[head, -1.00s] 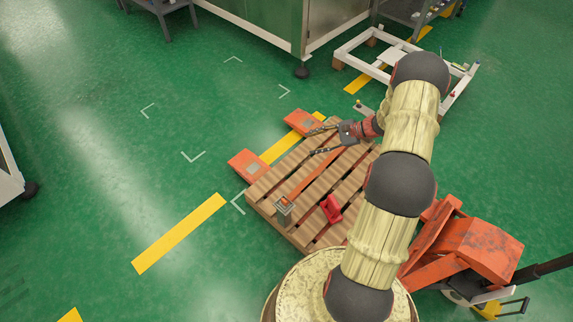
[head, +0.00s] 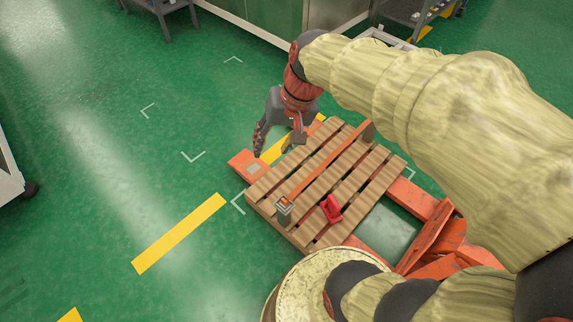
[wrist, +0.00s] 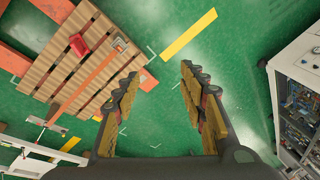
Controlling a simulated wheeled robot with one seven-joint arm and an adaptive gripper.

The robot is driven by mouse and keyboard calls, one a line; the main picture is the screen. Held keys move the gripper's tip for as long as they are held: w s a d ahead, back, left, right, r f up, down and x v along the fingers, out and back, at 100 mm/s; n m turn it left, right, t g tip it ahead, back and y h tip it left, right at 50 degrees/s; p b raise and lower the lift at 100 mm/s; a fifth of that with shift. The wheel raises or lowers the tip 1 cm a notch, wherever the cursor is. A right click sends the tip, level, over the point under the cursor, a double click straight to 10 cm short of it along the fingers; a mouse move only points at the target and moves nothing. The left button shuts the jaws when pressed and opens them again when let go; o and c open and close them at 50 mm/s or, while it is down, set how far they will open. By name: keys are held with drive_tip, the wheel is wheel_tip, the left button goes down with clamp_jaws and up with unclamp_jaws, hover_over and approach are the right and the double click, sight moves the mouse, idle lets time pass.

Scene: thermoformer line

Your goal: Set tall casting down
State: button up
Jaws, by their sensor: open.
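My gripper (head: 276,145) is open and empty, above the far left edge of the wooden pallet (head: 345,190). A small grey upright piece with a square top (head: 284,208) stands at the pallet's near left edge, at the end of an orange strap (head: 320,168). It also shows in the wrist view (wrist: 119,44), left of the fingers and apart from them. I cannot tell whether this is the tall casting; no other clear casting shows.
A red object (head: 331,209) lies on the pallet. The pallet rests on an orange pallet truck (head: 412,198). White corner marks (head: 194,156) and a yellow stripe (head: 180,232) lie on open floor at left.

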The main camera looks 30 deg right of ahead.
drive_tip(key=s+a+r+n+t+h, duration=0.1)
drive_tip(key=s+r+n, duration=0.3)
drive_tip(key=s, duration=0.5)
drive_tip(key=shift+s+a+t+h, duration=0.3)
drive_tip(key=shift+a+t+h, duration=0.1)
drive_tip(key=shift+t+h, duration=0.4)
